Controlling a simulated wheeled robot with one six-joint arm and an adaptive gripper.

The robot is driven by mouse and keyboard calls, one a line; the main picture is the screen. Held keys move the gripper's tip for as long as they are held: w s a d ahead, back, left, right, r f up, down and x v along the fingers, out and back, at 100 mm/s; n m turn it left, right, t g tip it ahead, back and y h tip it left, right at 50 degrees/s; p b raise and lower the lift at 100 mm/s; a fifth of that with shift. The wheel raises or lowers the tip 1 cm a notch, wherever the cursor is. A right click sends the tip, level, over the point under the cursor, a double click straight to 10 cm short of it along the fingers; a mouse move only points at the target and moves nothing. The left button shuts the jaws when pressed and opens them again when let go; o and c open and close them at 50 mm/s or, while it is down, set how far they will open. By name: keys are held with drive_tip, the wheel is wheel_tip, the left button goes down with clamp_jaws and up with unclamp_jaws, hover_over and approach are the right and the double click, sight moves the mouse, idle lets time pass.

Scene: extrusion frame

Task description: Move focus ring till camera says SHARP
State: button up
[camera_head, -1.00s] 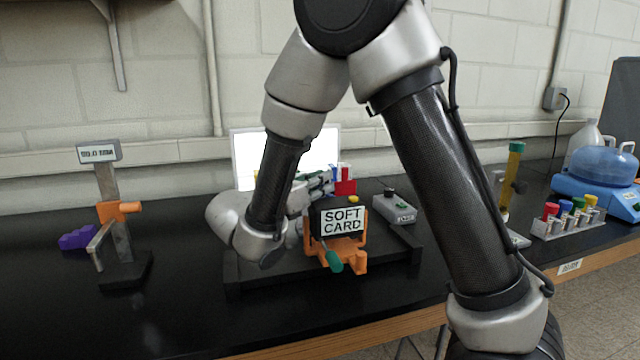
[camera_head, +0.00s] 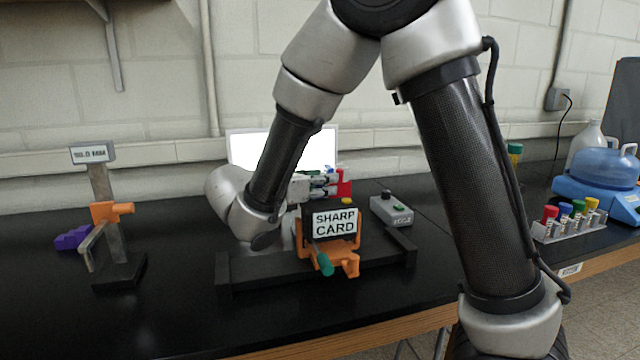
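The camera (camera_head: 338,222) is a dark box in an orange mount, and its front screen reads "SHARP CARD". A green-tipped handle (camera_head: 325,264) sticks out below the screen. My gripper (camera_head: 332,186) is behind and above the camera box, pointing right. A red piece (camera_head: 345,188) is close to its fingertips; I cannot tell whether they touch it. The finger gap is too small to read. I cannot make out the focus ring itself; the camera box and my gripper may hide it.
The mount stands on a black base (camera_head: 300,270) with raised ends. A grey button box (camera_head: 391,209) is to its right. An orange clamp stand (camera_head: 110,212) with a sign and a purple block (camera_head: 73,238) are at left. A tube rack (camera_head: 570,226) is at right. The front-left bench is clear.

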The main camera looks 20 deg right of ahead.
drive_tip(key=v, duration=1.2)
drive_tip(key=m+g, duration=0.4)
hover_over(328, 207)
drive_tip(key=shift+w+r+y, duration=0.1)
drive_tip(key=shift+r+y, duration=0.2)
drive_tip(key=shift+r, duration=0.05)
drive_tip(key=s+d+m+g+y, duration=0.3)
drive_tip(key=s+d+m, duration=0.25)
drive_tip(key=d, duration=0.45)
drive_tip(key=s+d+f+m+t+y, duration=0.1)
drive_tip(key=s+d+m+y, duration=0.2)
drive_tip(key=s+m, duration=0.3)
drive_tip(key=s+d+f+m+t+y, duration=0.1)
drive_tip(key=s+d+m+y, duration=0.2)
drive_tip(key=s+m+y, duration=0.3)
drive_tip(key=s+m, duration=0.1)
drive_tip(key=m, duration=0.2)
drive_tip(key=shift+s+f+m+t+y, duration=0.2)
drive_tip(key=shift+f+m+t+y, duration=0.1)
drive_tip(key=shift+m+t, duration=0.1)
